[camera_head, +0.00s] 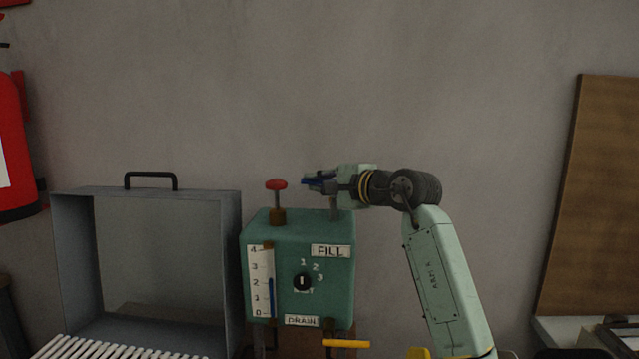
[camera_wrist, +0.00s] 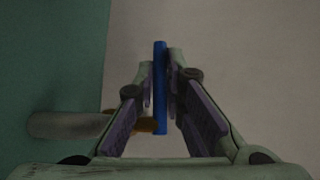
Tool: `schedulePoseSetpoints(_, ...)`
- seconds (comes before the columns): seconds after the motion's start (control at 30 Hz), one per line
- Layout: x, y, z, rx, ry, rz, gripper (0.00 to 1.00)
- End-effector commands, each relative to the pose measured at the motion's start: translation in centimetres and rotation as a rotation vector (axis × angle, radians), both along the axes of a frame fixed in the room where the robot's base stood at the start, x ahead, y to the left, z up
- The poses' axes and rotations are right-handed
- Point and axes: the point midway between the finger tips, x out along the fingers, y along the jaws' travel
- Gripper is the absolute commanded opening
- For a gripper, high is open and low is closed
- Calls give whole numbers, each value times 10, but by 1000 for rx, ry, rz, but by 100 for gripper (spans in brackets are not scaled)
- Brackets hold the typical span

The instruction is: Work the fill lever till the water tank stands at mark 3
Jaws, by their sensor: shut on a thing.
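The water tank (camera_head: 340,260) is a green box with a white level gauge (camera_head: 258,293) marked 0 to 4. The blue column in the gauge tops out a little above mark 2. A FILL label (camera_head: 331,251) is on the tank's upper right front. My gripper (camera_head: 314,182) is above the tank's top right, shut on the blue fill lever handle (camera_wrist: 160,60). In the wrist view, the blue bar stands between the two fingers (camera_wrist: 161,90), with a grey post beside it at left. The fingers partly hide the handle in the head view.
A red knob (camera_head: 276,184) rises from the tank's top left. A black dial (camera_head: 302,282) is on its front. A yellow handle (camera_head: 346,343) sits below by the DRAIN label. A grey open-fronted box (camera_head: 231,270) stands close at left, with white slats in front.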

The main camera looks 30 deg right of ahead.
Motion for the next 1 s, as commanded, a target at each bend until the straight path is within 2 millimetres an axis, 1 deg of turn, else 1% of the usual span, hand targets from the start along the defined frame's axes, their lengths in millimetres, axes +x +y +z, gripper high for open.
schedulePoseSetpoints(0.43,-1,-1,0,0,4,20,0)
schedulePoseSetpoints(0.57,-3,-1,2,5,7,105,0)
schedulePoseSetpoints(0.8,-10,1,2,4,6,304,0)
schedulePoseSetpoints(1.0,-12,2,-1,-1,1,352,0)
